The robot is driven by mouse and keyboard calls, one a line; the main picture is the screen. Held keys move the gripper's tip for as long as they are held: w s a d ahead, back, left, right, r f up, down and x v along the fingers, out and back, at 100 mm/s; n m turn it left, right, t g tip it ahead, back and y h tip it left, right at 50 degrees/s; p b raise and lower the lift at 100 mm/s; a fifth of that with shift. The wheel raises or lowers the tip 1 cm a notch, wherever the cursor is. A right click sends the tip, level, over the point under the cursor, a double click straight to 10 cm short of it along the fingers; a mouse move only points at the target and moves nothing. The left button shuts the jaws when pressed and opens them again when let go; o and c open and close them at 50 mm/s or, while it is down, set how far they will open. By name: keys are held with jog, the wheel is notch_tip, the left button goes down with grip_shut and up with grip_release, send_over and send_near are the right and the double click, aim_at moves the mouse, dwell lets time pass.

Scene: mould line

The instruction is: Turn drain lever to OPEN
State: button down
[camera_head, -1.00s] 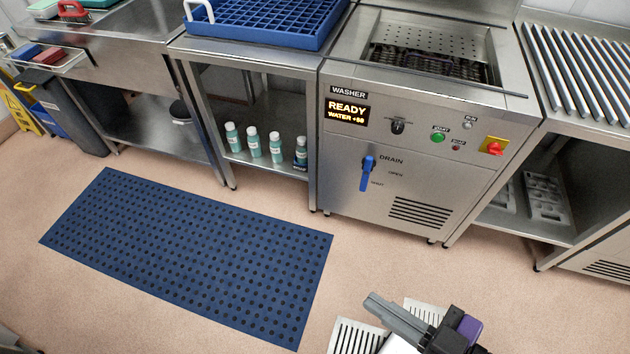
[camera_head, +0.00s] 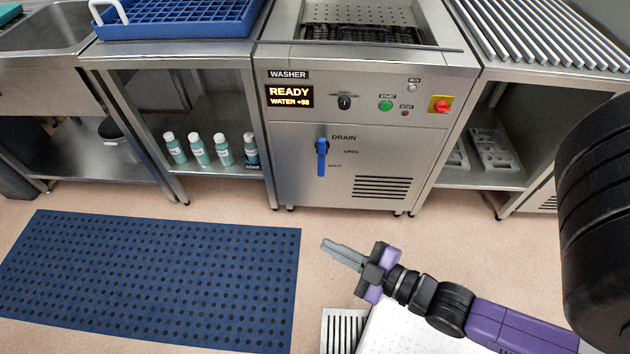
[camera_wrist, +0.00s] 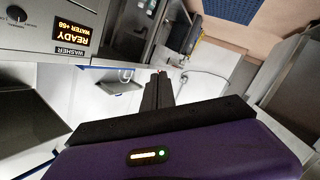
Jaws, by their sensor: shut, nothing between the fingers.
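The blue drain lever (camera_head: 322,156) is on the front panel of the steel washer (camera_head: 300,190), under the DRAIN label. It hangs straight down, its lower end beside the SHUT mark; the OPEN mark is up and to its right. My gripper (camera_head: 326,243) is below the lever in the head view, over the floor in front of the washer, apart from it. Its fingers are together and empty. In the wrist view my gripper's fingers (camera_wrist: 158,80) point away from the camera, and the washer's display (camera_wrist: 76,33) shows upside down at the left; the lever is not visible there.
The washer display reads READY, WATER +58. A red switch (camera_head: 441,104) and green button (camera_head: 386,105) sit above the lever. Several bottles (camera_head: 199,149) stand on the shelf to the left. A blue floor mat (camera_head: 150,275) lies at the left. Floor before the washer is clear.

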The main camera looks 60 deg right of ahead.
aim_at(322, 159)
jog(key=w+d+f+n+g+h+b, duration=0.1)
jog(key=w+d+f+h+b, duration=0.2)
jog(key=w+d+f, duration=0.3)
jog(key=w+d+f+n+g+h+b, duration=0.1)
jog(key=w+d+f+h+b, duration=0.3)
jog(key=d+f, duration=0.8)
jog(key=w+d+f+n+g+h+b, duration=0.1)
jog(key=w+d+f+h+b, duration=0.3)
jog(key=w+d+f, duration=0.5)
jog(key=shift+f+g+b, duration=0.3)
jog(key=shift+g+b, duration=0.1)
jog(key=shift+b, duration=0.8)
jog(key=w+d+b, duration=0.3)
jog(key=d+b, duration=0.6)
jog(key=shift+b, duration=0.4)
